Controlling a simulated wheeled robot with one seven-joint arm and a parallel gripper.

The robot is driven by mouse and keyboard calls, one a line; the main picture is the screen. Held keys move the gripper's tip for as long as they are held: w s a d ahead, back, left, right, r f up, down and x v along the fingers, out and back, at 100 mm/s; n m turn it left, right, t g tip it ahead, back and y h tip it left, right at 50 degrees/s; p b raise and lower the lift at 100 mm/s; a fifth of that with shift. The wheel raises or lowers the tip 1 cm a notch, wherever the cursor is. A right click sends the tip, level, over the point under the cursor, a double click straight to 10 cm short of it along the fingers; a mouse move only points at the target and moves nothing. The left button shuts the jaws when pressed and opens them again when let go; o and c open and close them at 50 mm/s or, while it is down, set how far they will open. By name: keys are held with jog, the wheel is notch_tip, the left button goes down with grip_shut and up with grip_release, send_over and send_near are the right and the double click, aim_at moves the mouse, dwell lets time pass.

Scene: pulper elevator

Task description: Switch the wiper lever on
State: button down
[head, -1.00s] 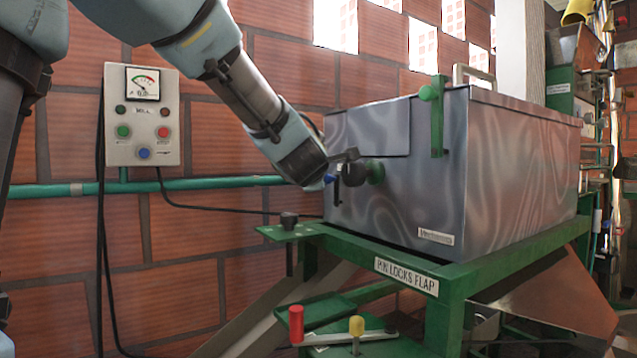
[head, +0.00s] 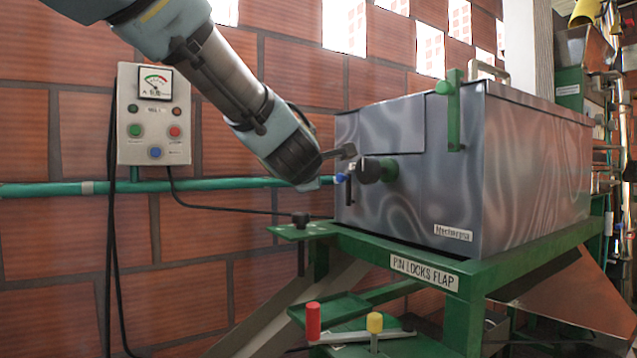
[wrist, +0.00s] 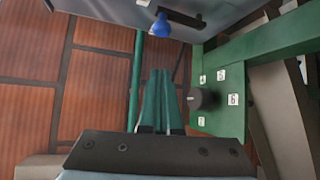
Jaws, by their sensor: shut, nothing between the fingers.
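A lever with a blue knob (head: 341,177) sits on the left face of the grey metal box, beside a dark green round hub (head: 389,169). No label naming the wiper lever is readable. In the wrist view the blue knob (wrist: 160,27) shows at the top, next to a dark bar (wrist: 184,18). My gripper (wrist: 160,72) is shut and empty, its green fingers together below the knob in that picture, apart from it. In the head view my gripper's end is close to the knob, partly hidden by my wrist.
The green frame (head: 465,285) bears the box (head: 530,160). A black knob (wrist: 195,98) stands on a numbered green plate. A red handle (head: 313,321) and a yellow handle (head: 375,322) are below. A control box (head: 154,115) and green pipe run along the brick wall.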

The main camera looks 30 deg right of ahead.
jog(key=shift+s+a+f, duration=0.1)
jog(key=shift+s+a, duration=0.45)
jog(key=shift+s, duration=0.2)
jog(key=shift+s+a+f, duration=0.1)
jog(key=shift+s+a, duration=0.4)
jog(key=shift+s, duration=0.2)
